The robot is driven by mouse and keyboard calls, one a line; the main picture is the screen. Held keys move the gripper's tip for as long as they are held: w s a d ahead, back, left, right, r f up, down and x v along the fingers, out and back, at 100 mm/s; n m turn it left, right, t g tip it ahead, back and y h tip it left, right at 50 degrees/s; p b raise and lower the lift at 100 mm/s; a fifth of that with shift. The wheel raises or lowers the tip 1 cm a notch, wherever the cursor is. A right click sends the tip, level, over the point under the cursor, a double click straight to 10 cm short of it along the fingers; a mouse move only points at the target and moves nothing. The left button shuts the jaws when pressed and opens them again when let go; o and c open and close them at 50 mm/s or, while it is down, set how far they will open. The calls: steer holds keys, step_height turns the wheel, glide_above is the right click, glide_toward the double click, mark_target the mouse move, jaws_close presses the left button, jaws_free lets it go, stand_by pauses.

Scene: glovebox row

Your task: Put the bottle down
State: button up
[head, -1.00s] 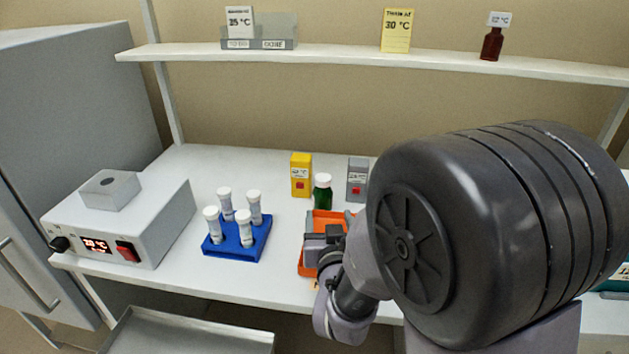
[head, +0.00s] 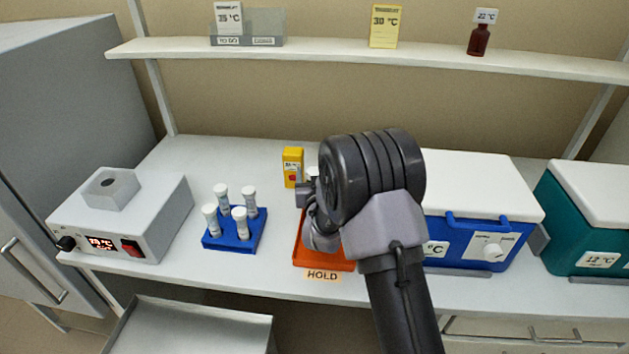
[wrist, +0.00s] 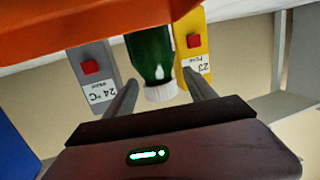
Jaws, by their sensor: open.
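The green bottle (wrist: 150,58) with a white cap (wrist: 161,92) is in the wrist view, which shows the scene upside down. The orange tray (wrist: 180,16) hides its base, so I cannot tell exactly what it rests on. My gripper (wrist: 160,80) is open, with one finger on each side of the bottle's neck and cap, and visible gaps there. In the head view, my gripper (head: 306,193) is at the back of the orange tray (head: 338,264), labelled HOLD, and my arm hides most of the bottle.
A yellow box (head: 292,167) and a grey box (wrist: 93,75) stand close to the bottle. A blue rack (head: 233,240) with several white-capped tubes is left of the tray. A blue cooler (head: 480,215) is right of my arm. A shelf (head: 340,53) runs above.

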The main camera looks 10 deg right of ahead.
jaws_close()
stand_by(0.3)
